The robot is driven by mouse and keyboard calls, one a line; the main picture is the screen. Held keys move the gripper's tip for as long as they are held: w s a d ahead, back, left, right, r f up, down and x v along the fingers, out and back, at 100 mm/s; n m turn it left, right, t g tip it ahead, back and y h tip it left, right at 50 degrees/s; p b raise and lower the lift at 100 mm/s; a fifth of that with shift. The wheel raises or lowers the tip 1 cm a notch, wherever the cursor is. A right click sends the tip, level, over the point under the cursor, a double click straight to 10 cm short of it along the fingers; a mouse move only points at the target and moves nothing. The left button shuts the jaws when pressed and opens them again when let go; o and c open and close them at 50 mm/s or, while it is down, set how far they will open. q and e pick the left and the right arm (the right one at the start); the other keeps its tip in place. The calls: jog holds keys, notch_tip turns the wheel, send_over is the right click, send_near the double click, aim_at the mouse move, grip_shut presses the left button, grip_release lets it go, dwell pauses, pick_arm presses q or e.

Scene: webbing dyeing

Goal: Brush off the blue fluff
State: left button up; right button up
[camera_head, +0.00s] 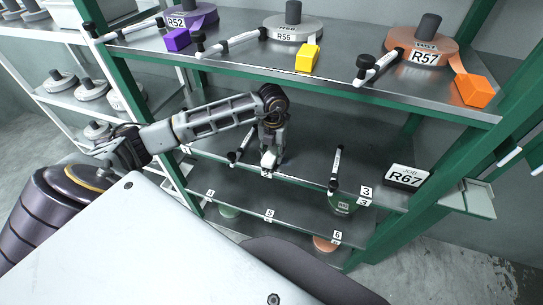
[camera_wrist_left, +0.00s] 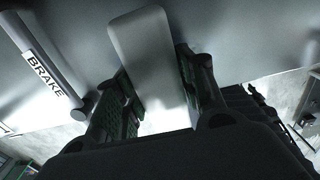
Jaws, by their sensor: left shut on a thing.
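My left gripper (camera_head: 270,155) reaches to the middle shelf of the green rack. It is shut on a pale, rounded, flat piece, which shows large between the fingers in the left wrist view (camera_wrist_left: 152,60). Whether bristles are on this piece is hidden. In the head view the held piece (camera_head: 268,159) is small, near the shelf's front edge. I cannot tell whether it touches the shelf. No blue fluff can be made out in either view. My right gripper is not in view.
A brake lever (camera_head: 239,146) stands just left of the gripper, and another brake lever (camera_head: 336,169) stands to its right. A R67 sign (camera_head: 406,176) sits at the shelf's right end. The upper shelf (camera_head: 330,78) overhangs, with purple, grey and orange webbing rolls.

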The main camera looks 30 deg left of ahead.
pick_arm(q)
jog(key=shift+w+a+f+b, duration=0.1)
jog(key=shift+w+a+b, duration=0.1)
jog(key=shift+w, duration=0.25)
jog(key=shift+w+a+b, duration=0.1)
jog(key=shift+w+b, duration=0.05)
jog(key=shift+w, duration=0.25)
jog(key=shift+w, duration=0.1)
jog(key=shift+w, duration=0.1)
jog(key=shift+w+a+b, duration=0.2)
jog(key=shift+w+b, duration=0.1)
jog(key=shift+w, duration=0.55)
jog(key=shift+w+a+b, duration=0.2)
jog(key=shift+w+b, duration=0.1)
jog(key=shift+w, duration=0.55)
jog(key=shift+w+d, duration=0.15)
jog(key=shift+d, duration=0.7)
jog(key=shift+s+d, duration=0.1)
jog(key=shift+s, duration=0.1)
